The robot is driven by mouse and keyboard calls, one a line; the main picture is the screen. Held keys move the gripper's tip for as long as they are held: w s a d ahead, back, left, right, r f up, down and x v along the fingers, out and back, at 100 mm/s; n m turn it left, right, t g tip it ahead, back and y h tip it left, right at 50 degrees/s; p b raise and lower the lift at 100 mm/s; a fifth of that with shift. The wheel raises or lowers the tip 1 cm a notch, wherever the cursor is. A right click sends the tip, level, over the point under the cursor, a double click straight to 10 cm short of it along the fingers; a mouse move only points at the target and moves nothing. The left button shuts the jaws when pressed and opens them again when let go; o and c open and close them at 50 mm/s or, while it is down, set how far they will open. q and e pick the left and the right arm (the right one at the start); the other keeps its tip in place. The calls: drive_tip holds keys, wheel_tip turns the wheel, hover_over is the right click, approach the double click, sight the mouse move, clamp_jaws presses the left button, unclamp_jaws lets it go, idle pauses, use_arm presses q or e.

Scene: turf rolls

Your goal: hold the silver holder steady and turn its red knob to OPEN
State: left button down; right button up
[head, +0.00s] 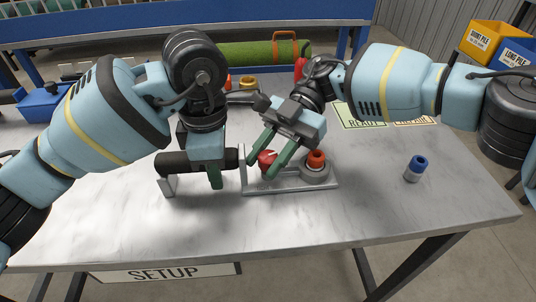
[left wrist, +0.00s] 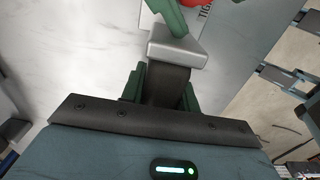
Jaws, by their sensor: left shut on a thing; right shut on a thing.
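The silver holder (head: 300,184) lies on the table in the middle of the head view, with a thick black handle (head: 174,163) reaching left to a small bracket. My left gripper (head: 214,176) is shut around the handle, which shows between its green fingers in the left wrist view (left wrist: 167,86). The red knob (head: 267,157) is on the holder's left part, partly hidden by my right gripper (head: 264,160). The right gripper comes from above, tilted, and is shut on the knob. The wrist view shows a bit of red (left wrist: 200,4) at its top edge. The knob's mark and OPEN cannot be read.
An orange-red cap (head: 316,158) sits on the holder's right part. A blue-capped piece (head: 415,168) stands to the right. Behind are a green turf roll (head: 260,53), a READY card (head: 362,118) and a blue bin (head: 43,103). The table front is clear.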

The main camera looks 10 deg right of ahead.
use_arm(q)
drive_tip(key=shift+a+f, duration=0.2)
drive_tip(key=shift+f, duration=0.1)
use_arm(e)
drive_tip(key=shift+d+r, duration=0.1)
drive_tip(key=shift+r, duration=0.15)
drive_tip(key=o, duration=0.5)
drive_tip(key=shift+o, duration=1)
drive_tip(key=shift+f, duration=0.1)
use_arm(q)
drive_tip(key=shift+s+d, duration=0.1)
drive_tip(key=shift+d, duration=0.05)
use_arm(e)
drive_tip(key=shift+v, duration=3.8)
use_arm(q)
drive_tip(key=c, duration=1)
unclamp_jaws()
drive_tip(key=shift+r, duration=0.1)
drive_tip(key=shift+o, duration=0.2)
drive_tip(key=shift+r, duration=0.1)
